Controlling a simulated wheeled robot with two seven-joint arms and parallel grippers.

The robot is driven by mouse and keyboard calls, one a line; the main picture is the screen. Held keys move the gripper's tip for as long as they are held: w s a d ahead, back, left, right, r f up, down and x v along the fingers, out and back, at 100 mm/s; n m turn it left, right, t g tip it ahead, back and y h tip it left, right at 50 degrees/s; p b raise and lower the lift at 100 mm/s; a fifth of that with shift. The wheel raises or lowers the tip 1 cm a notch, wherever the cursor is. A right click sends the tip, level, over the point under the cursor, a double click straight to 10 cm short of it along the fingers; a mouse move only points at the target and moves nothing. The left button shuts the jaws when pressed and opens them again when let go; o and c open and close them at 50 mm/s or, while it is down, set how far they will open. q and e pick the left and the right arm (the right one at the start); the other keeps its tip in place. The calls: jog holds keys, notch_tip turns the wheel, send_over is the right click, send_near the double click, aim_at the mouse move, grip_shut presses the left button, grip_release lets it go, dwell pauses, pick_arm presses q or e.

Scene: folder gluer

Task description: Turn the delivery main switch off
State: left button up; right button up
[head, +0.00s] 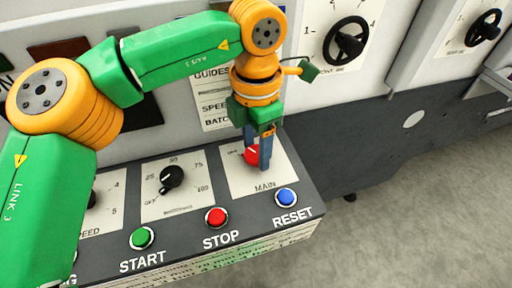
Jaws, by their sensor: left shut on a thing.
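The main switch (251,156) is a red rotary knob on a white plate marked MAIN, at the right end of the dark control panel (305,184). My left gripper (259,158) reaches down from above with its blue fingers on either side of the red knob, shut on it. The fingers hide part of the knob and its markings, so I cannot read its exact position. My right gripper does not show in the head view.
A blue RESET button (286,197), a red STOP button (216,217) and a green START button (142,238) line the panel's front. A black dial (171,178) is left of the main switch. A black handwheel (346,41) is on the machine behind. Open floor lies right.

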aim_at(256, 153)
pick_arm(q)
jog(key=shift+n, duration=1)
jog(key=shift+r, duration=0.1)
jog(key=o, duration=1.4)
notch_tip(256, 153, up, 7)
jog(key=shift+r+p, duration=0.1)
jog(key=shift+p, duration=0.2)
